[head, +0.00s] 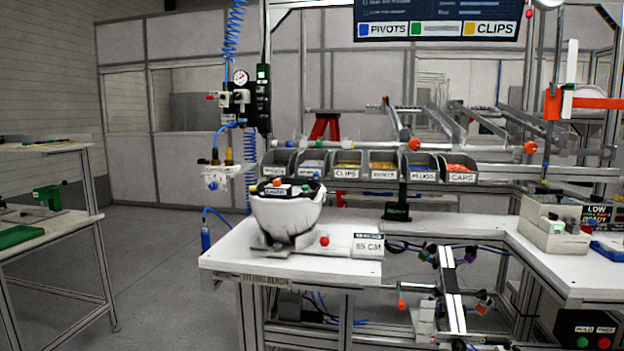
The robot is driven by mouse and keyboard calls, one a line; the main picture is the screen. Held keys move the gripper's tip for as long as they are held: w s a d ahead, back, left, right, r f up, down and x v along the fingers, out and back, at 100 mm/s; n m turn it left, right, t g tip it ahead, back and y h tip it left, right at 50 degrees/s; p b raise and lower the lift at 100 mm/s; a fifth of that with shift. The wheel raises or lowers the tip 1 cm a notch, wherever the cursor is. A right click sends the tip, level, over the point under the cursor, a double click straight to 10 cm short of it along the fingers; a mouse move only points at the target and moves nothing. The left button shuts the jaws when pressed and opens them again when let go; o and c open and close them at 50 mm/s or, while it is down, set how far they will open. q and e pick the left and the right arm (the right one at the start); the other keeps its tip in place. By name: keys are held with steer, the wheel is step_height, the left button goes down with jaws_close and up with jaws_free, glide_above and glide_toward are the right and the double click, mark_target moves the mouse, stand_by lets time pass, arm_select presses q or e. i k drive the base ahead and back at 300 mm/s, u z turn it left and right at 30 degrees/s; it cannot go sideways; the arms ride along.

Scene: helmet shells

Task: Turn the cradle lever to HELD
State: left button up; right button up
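A white helmet shell (287,212) sits open side up in a grey cradle (272,242) on the white bench in the middle. Small dark and coloured parts show at the shell's top. A red knob (324,241) is at the cradle's right side; it looks like the end of the lever. The lever's arm and any HELD marking are too small to tell, so its setting cannot be read. Neither of my grippers can be made out in the head view.
The bench top (228,256) is clear left of the cradle. A labelled white block (367,246) stands right of the knob. Labelled parts bins (383,163) line the shelf behind. A hanging fixture (215,178) is at the back left. A side bench (555,262) holds a grey machine (552,228).

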mark_target(325, 240)
steer(key=k, duration=0.6)
steer(key=u, duration=0.85)
steer(key=i, duration=0.75)
steer(key=u, duration=0.45)
steer(key=i, duration=0.8)
steer(key=z, duration=0.95)
steer(key=i, duration=0.45)
steer(key=z, duration=0.4)
